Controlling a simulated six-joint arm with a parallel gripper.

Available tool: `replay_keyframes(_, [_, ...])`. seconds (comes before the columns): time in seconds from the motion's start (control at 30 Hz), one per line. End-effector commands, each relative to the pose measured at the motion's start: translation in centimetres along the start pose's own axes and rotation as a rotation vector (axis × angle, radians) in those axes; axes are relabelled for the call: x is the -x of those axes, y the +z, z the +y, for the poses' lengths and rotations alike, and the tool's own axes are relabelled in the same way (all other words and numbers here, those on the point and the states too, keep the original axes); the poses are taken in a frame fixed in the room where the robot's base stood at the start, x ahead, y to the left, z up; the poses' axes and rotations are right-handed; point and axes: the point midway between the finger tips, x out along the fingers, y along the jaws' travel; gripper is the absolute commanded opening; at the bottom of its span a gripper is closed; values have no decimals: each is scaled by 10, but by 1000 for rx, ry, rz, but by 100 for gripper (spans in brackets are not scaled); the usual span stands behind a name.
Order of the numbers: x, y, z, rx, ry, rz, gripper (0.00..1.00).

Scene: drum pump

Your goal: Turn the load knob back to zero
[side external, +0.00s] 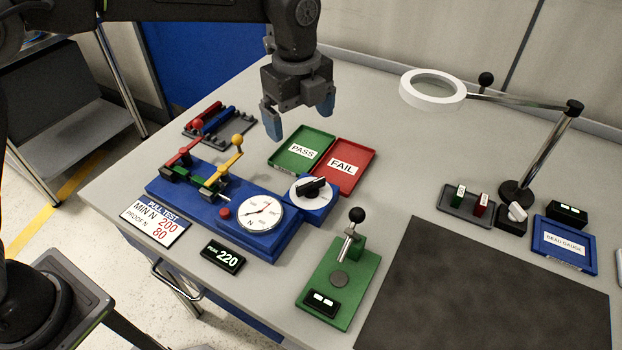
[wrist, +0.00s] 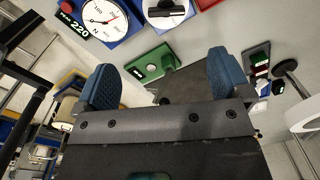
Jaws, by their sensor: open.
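The load knob (side external: 313,187) is a black bar handle on a white dial at the right end of the blue pull tester (side external: 250,239). It also shows in the wrist view at the top (wrist: 168,10). Beside it is a round gauge (side external: 261,214) with a red needle, seen too in the wrist view (wrist: 103,18). A small black display (side external: 223,257) reads "PEAK 220". My gripper (side external: 297,118) has blue fingertips, is open and empty, and hangs above the table behind the knob, apart from it. In the wrist view its fingertips (wrist: 165,82) are spread wide.
A green PASS tray (side external: 302,149) and a red FAIL tray (side external: 345,166) lie behind the knob. A green press with a black ball lever (side external: 341,280) stands in front. Red and yellow ball levers (side external: 238,140) rise at the tester's left. A magnifier lamp (side external: 433,89) stands right.

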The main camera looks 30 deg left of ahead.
Motion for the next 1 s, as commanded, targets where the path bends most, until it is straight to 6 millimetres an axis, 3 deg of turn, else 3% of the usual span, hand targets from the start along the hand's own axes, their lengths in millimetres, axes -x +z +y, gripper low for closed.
replay_keyframes(0.13, [-16,-11,-12,-110,25,2,96])
replay_keyframes(0.37, [-37,-12,-13,-130,32,3,96])
replay_keyframes(0.8, [-123,-12,-10,-127,32,3,96])
replay_keyframes(1.0, [-148,-12,-10,-127,30,3,96])
